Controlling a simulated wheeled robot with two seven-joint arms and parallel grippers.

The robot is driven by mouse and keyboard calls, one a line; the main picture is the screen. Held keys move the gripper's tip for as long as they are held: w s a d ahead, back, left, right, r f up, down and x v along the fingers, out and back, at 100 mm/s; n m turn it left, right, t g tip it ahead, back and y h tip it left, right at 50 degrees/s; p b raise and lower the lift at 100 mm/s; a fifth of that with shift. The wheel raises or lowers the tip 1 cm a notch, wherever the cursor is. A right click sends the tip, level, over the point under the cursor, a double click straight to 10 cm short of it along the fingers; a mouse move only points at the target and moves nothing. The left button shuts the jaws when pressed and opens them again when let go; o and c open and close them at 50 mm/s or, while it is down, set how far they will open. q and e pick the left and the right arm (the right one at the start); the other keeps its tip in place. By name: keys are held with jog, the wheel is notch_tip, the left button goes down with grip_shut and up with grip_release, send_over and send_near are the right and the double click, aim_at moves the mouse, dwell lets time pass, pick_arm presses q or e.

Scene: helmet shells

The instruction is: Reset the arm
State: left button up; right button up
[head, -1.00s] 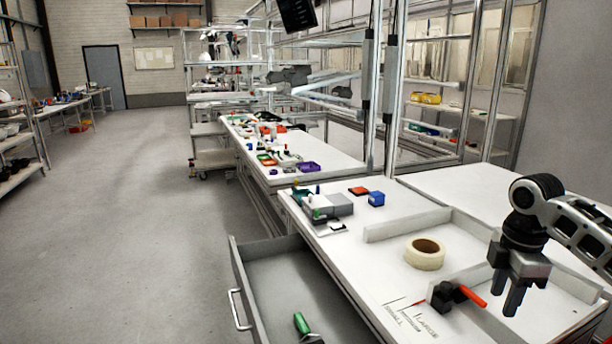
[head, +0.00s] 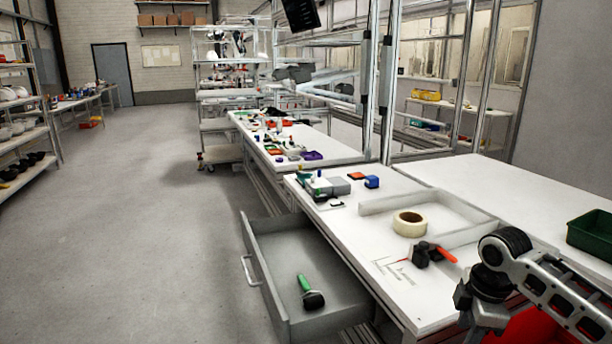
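My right arm comes in from the right in the head view, with its gripper (head: 478,326) low over the near end of the white workbench (head: 421,299). The fingers point down and sit near the bottom edge of the picture, so their opening is unclear. I see nothing held in them. My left arm and gripper are out of view.
A tape roll (head: 409,223) and a black-and-red tool (head: 431,254) lie on the bench. An open drawer (head: 262,272) holds a green-handled brush (head: 310,293). A red bin (head: 540,328) is under my arm; a green bin (head: 590,233) is at right. The left floor is clear.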

jog(key=s+a+f+m+t+y, duration=0.2)
jog(key=s+a+f, duration=0.3)
jog(key=a+f, duration=0.35)
jog(key=s+a+f+m+t+y, duration=0.25)
jog(key=s+a+f, duration=0.25)
jog(key=a+f, duration=0.3)
jog(key=s+r+m+t+h, duration=0.2)
jog(key=s+r+m+t, duration=0.1)
jog(key=s+m, duration=0.5)
jog(key=s+t, duration=0.1)
jog(key=s, duration=0.2)
jog(key=shift+s+a+t, duration=0.3)
jog(key=shift+t, duration=0.05)
